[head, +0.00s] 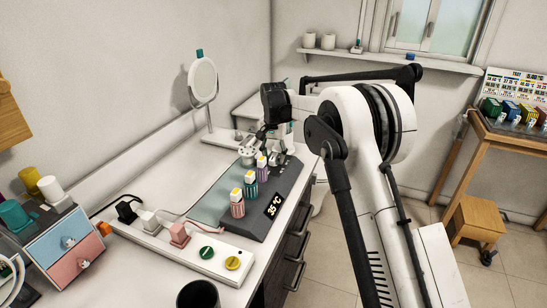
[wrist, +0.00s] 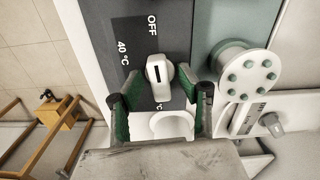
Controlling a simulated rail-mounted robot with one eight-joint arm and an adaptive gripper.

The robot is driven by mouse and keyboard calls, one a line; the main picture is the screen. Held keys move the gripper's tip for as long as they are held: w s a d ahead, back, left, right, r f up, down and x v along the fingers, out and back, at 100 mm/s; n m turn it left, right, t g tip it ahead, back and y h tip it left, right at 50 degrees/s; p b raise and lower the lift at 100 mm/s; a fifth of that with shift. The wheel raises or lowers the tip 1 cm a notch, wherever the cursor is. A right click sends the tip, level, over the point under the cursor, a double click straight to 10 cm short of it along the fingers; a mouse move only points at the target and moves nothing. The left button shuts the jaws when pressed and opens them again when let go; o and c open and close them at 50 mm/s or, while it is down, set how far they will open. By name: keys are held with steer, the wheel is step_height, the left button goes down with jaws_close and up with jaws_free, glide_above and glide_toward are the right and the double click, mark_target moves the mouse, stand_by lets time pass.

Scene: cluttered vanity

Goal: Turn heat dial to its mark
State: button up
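The heat dial (wrist: 160,72) is a white knob with a black bar-shaped line, set on a dark panel (wrist: 128,40) printed "OFF" and "40 °C". Another label near the gripper is partly hidden. My gripper (wrist: 160,79) is open, with a green-padded finger on each side of the dial; a gap shows on both sides. In the head view my gripper (head: 257,150) is at the far end of the grey warmer (head: 262,222), whose display (head: 273,206) reads "35 °C". The dial cannot be made out there.
Several bottles (head: 237,206) stand along the warmer. A power strip (head: 190,250) with plugs and a dark cup (head: 198,294) are nearer. A round mirror (head: 203,80) stands behind. In the wrist view, a white disc with green studs (wrist: 246,75) is close to the right finger.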

mark_target(275, 156)
step_height(275, 156, up, 12)
stand_by(0.6)
steer(key=s+d+r+t, duration=0.1)
steer(key=s+d+r, duration=0.35)
steer(key=s, duration=0.25)
steer(key=s+d+r+n+t, duration=0.1)
steer(key=s+d+r, duration=0.3)
steer(key=s+d, duration=0.3)
steer(key=s+d+r+t, duration=0.2)
steer(key=s+d+r, duration=0.3)
steer(key=s, duration=0.3)
steer(key=s+d+f+t, duration=0.1)
steer(key=s+d+f, duration=0.1)
steer(key=s, duration=0.6)
steer(key=s+d+f+n+t, duration=0.1)
steer(key=s+d+f, duration=0.2)
steer(key=s, duration=0.6)
steer(key=s+d+f+t, duration=0.1)
steer(key=s+d+f, duration=0.2)
steer(key=s+f, duration=0.3)
steer(key=s, duration=0.3)
steer(key=shift+f+n, duration=0.2)
steer(key=shift+n, duration=0.1)
